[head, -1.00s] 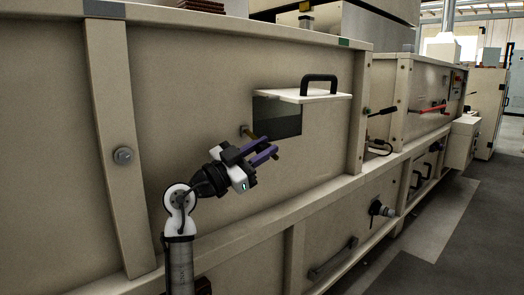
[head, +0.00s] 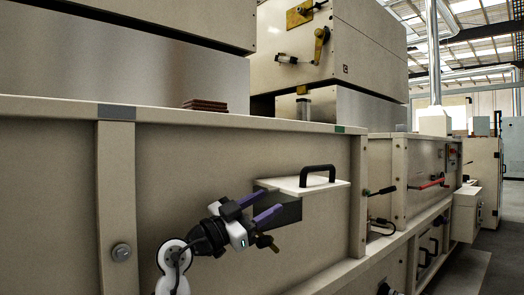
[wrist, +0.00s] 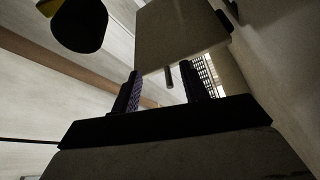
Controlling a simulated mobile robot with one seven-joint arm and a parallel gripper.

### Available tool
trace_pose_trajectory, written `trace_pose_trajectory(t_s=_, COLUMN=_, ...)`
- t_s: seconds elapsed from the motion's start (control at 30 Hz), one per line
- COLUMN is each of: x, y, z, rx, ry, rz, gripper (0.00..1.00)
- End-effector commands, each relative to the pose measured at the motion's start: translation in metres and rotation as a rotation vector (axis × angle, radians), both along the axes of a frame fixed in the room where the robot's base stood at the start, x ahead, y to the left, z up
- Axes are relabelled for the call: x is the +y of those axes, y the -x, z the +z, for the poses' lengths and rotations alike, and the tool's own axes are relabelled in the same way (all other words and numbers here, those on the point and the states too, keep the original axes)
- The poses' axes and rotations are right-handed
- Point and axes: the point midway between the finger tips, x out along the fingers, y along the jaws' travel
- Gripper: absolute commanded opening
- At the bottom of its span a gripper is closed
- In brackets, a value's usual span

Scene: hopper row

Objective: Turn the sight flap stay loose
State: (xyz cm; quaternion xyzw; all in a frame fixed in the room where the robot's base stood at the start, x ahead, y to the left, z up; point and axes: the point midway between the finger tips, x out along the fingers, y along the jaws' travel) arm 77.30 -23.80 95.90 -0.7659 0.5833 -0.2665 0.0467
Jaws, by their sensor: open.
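The sight flap (head: 325,189), a pale plate with a black arched handle (head: 317,174), stands raised out from the hopper wall over a dark opening (head: 288,212). My gripper (head: 272,201) is open in front of the opening's left part, just below the flap, with purple fingers. The stay (head: 266,241), a dark piece with a brass end, shows just below my gripper; its pivot side is hidden behind the gripper. In the wrist view, a dark round end with yellow (wrist: 82,24), probably the stay, lies outside the fingers at upper left. A pale plate, probably the flap, spans beyond the fingertips.
A vertical post with a bolt (head: 121,252) stands left of my arm. Right of the flap are a post (head: 359,195), a black lever (head: 382,191) and a red-handled lever (head: 430,184). A brass crank (head: 320,45) sits on an upper box. Floor is free at lower right.

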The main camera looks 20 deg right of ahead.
Motion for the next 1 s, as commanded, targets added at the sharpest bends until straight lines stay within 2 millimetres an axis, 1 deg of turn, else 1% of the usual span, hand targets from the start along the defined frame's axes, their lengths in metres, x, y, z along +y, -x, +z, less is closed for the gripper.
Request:
trace_pose_trajectory(t_s=0.03, x=0.000, y=0.001, z=0.019, rx=-0.003, ry=0.001, rz=-0.001, gripper=0.44)
trace_pose_trajectory(t_s=0.2, x=0.000, y=0.000, z=0.061, rx=-0.002, ry=0.001, rz=0.001, gripper=0.44)
trace_pose_trajectory(t_s=0.3, x=0.000, y=0.000, z=0.082, rx=-0.002, ry=0.001, rz=0.000, gripper=0.44)
trace_pose_trajectory(t_s=0.43, x=0.000, y=0.000, z=0.104, rx=-0.001, ry=0.001, rz=0.000, gripper=0.44)
trace_pose_trajectory(t_s=0.6, x=0.000, y=0.000, z=0.118, rx=0.001, ry=0.000, rz=0.000, gripper=0.44)
trace_pose_trajectory(t_s=0.93, x=0.000, y=0.000, z=0.120, rx=0.000, ry=0.000, rz=0.001, gripper=0.44)
trace_pose_trajectory(t_s=1.0, x=0.001, y=0.000, z=0.121, rx=0.001, ry=0.000, rz=0.001, gripper=0.35)
